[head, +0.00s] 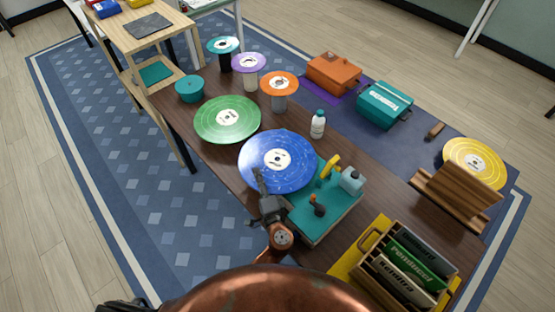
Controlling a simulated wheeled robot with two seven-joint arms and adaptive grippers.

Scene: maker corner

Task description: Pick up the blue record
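The blue record (290,174) is a speckled disc with a pale centre label, in the middle of the head view. It overlaps the upper left corner of a teal base (312,228) carrying a yellow part and a pale blue block. My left gripper (261,180) is at the record's near left edge, its fingers overlapping the rim in the picture. The fingers look close together, but I cannot tell whether they grip the rim or lie just over it. What is under the record is hidden. My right gripper is not in view.
A green record (228,119) lies just beyond, left of a white bottle (318,124). Orange (280,84), purple (249,62) and teal (222,45) discs sit on stands behind. A yellow record (474,162) stands by a wooden rack (455,198). A wooden crate (364,281) is at front right.

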